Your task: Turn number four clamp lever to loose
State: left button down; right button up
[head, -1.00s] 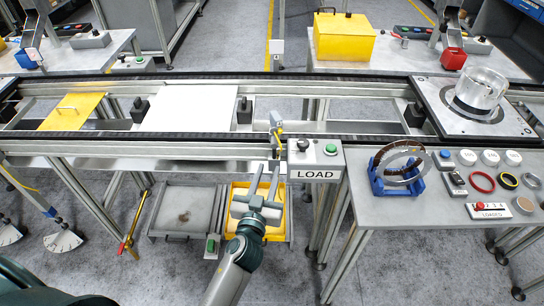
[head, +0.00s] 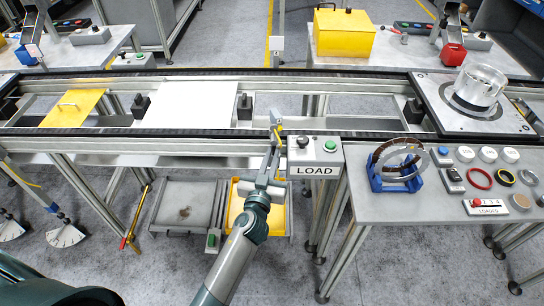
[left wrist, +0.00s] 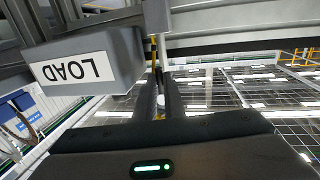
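I can read no number four on any lever. My left gripper (head: 274,152) reaches up beside the LOAD box (head: 315,157), just below a small grey fitting (head: 275,118) with a yellow part on the conveyor's front rail. In the left wrist view my two fingers (left wrist: 160,88) run parallel with a narrow gap between them. A small pale thing shows in that gap, but I cannot tell whether it is touched. The LOAD box (left wrist: 85,65) appears upside down at left there. A yellow-and-red handle (head: 133,220) stands lower left. My right gripper is not in view.
The conveyor rail (head: 200,133) crosses above my left arm. A grey tray (head: 185,205) and a yellow tray (head: 238,205) sit below it. A side table (head: 430,207) with a blue stand and rings is at right. White fan-shaped plates (head: 65,237) are at lower left.

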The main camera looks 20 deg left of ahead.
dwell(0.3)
pick_arm(q)
jog(key=a+r+m+g+p, duration=0.1)
jog(key=m+p, duration=0.2)
jog(key=m, duration=0.1)
jog(key=a+r+m+y+p, duration=0.1)
jog(key=m+p, duration=0.3)
jog(key=m, duration=0.1)
jog(key=s+r+m+g+y+p, duration=0.1)
jog(key=m+p, duration=0.2)
jog(key=m, duration=0.2)
jog(key=shift+a+r+g+p, duration=0.3)
jog(key=shift+a+p, duration=0.05)
jog(key=shift+a, duration=0.05)
dwell(0.3)
jog(key=c, duration=1.8)
grip_release()
jog(key=shift+c, duration=0.2)
